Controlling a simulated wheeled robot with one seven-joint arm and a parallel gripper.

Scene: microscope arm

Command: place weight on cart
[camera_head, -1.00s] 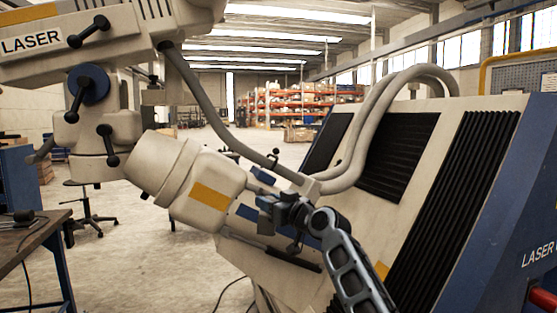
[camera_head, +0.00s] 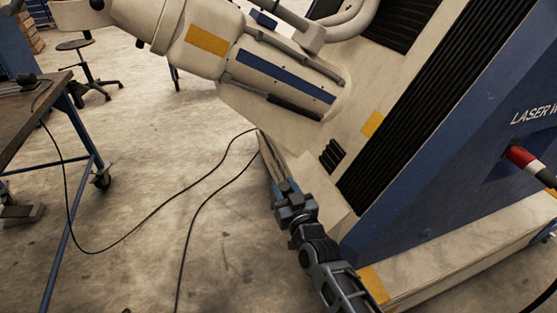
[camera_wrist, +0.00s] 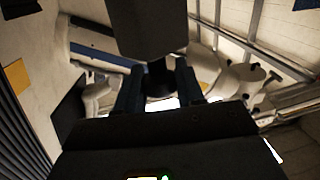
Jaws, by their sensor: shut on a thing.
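My gripper (camera_head: 290,200) is low in the middle of the head view, in front of the laser machine's base. In the wrist view, the two blue-grey fingers of my gripper (camera_wrist: 158,82) are shut on a dark piece. This piece, likely the weight (camera_wrist: 147,25), shows as a dark grey block with a black round part between the fingers. In the head view I cannot clearly tell it from the gripper. A wheeled table (camera_head: 38,110) with a dark top and blue legs stands at the left, apart from my gripper; it may be the cart.
The large beige and blue laser machine (camera_head: 400,180) fills the right side. Its beige arm (camera_head: 190,45) hangs over the upper left. Black cables (camera_head: 160,205) lie on the floor. A stool (camera_head: 85,65) stands behind the table. Open floor lies between table and machine.

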